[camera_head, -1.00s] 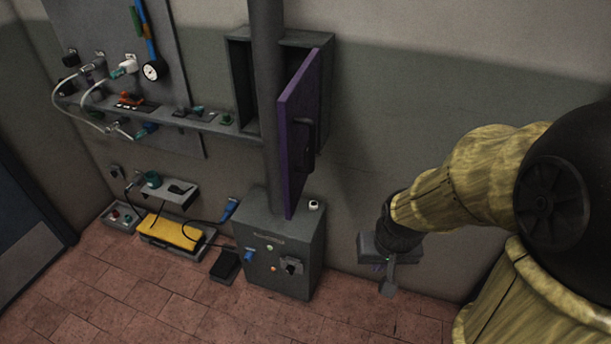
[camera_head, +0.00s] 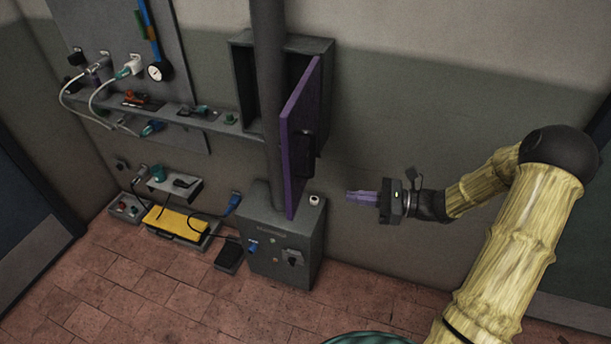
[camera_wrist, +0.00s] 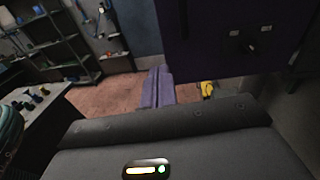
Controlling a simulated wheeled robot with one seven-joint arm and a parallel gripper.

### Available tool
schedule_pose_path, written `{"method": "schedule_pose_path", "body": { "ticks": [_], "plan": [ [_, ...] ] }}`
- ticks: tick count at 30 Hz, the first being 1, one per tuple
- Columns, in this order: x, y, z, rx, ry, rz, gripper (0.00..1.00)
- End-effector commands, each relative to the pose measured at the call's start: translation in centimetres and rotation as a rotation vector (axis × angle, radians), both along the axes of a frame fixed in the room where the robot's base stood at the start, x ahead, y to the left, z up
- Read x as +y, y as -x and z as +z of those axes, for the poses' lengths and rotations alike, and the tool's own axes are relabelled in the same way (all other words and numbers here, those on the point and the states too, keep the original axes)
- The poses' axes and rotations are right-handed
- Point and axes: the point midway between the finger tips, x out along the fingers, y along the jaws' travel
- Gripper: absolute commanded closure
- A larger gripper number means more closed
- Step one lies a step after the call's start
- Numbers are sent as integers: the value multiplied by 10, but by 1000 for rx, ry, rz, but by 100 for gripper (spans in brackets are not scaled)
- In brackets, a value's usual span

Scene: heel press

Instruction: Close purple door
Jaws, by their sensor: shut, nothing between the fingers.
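The purple door (camera_head: 298,145) stands wide open, swung out from a grey wall cabinet (camera_head: 243,85) behind the vertical pipe. A dark handle (camera_head: 305,153) sits on the door's right face. In the wrist view the door (camera_wrist: 225,35) fills the upper right, dark purple, with a dark latch piece (camera_wrist: 255,45) on it. My gripper (camera_head: 352,197) is to the right of the door's lower part, apart from it in the head view, fingers pointing left. Its purple fingers (camera_wrist: 158,88) are together and empty in the wrist view.
A grey vertical pipe (camera_head: 268,90) runs in front of the cabinet down to a grey machine box (camera_head: 285,250). A grey shelf (camera_head: 190,120) with tools is on the left wall. A yellow object (camera_head: 173,222) lies low at left. The wall right of the door is clear.

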Motion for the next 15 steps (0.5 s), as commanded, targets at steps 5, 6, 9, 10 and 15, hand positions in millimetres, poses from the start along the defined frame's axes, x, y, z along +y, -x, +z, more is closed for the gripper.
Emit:
{"method": "schedule_pose_path", "body": {
  "ticks": [5,6,9,10,15],
  "plan": [
    [-10,-11,6,11,-71,-52,100],
    [-9,-11,6,10,-70,-51,100],
    [-9,-10,6,10,-67,-50,100],
    [-9,-10,6,10,-67,-49,100],
    [-5,-11,7,11,-66,-47,100]
  ]
}}
